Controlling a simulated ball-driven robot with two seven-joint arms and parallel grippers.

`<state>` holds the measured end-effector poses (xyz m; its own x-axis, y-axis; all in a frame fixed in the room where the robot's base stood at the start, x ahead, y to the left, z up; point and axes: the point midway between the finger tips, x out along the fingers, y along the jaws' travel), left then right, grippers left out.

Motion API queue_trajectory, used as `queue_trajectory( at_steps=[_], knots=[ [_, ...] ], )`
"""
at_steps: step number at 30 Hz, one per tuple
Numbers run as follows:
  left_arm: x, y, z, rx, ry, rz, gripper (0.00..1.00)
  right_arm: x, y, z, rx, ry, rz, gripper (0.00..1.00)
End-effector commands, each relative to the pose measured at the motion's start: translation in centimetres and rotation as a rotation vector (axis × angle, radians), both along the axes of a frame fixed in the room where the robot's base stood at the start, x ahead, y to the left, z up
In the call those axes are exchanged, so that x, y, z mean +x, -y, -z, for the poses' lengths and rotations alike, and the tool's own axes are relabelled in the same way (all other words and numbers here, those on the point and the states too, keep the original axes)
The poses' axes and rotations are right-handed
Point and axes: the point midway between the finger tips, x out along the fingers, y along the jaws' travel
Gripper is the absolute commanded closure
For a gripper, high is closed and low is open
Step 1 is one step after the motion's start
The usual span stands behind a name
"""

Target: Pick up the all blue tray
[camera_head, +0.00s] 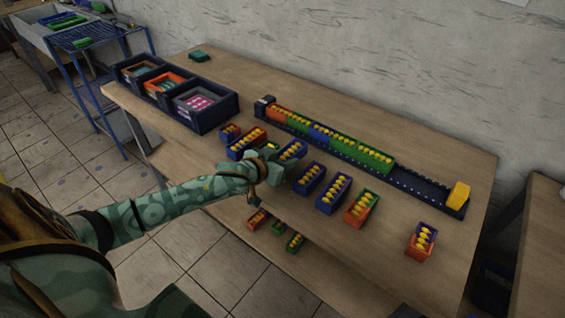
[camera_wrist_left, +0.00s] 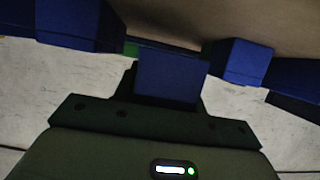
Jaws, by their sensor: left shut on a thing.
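My left gripper (camera_head: 274,160) reaches over the wooden table from the left and is shut on a blue tray (camera_head: 293,149) with yellow pieces in it. The gripper covers the near end of this tray. In the left wrist view a plain blue end face (camera_wrist_left: 170,78) shows at the dark gripper body. Whether the tray is clear of the table cannot be told. Two more blue trays with yellow pieces stand to the right, a shorter one (camera_head: 310,178) and a longer one (camera_head: 333,194). My right gripper is not in view.
Mixed-colour trays stand nearby: orange and blue (camera_head: 246,143), orange and green (camera_head: 361,207), and orange and blue at right (camera_head: 421,241). A long dark rail (camera_head: 420,188) with coloured trays runs behind. A dark three-compartment box (camera_head: 205,120) stands at back left.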

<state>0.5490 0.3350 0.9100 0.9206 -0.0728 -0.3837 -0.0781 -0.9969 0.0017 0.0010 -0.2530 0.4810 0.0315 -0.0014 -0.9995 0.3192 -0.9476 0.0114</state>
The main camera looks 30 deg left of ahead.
Motion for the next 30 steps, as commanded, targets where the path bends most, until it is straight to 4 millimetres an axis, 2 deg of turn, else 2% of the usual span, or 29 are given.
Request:
queue_trajectory(
  at_steps=[1, 8, 12, 18, 25, 30],
  knots=[
    [-0.7, 0.3, -1.6, 0.000, 0.003, 0.002, 0.83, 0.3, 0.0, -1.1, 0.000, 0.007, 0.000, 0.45],
    [-5.3, 2.0, -7.5, 0.000, 0.003, 0.003, 0.83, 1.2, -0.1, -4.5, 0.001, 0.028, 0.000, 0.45],
    [-9.0, 3.3, -8.6, -0.003, 0.000, 0.001, 0.83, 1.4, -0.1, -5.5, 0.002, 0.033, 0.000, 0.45],
    [-12.2, 4.4, -9.8, -0.001, 0.000, 0.001, 0.83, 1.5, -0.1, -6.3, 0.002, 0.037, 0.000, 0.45],
    [-13.2, 4.7, -10.2, 0.002, 0.001, -0.002, 0.83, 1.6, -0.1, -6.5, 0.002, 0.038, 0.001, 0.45],
    [-13.9, 3.7, -9.2, 0.001, -0.002, -0.046, 0.83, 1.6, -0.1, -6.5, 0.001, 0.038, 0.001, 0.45]
  ],
)
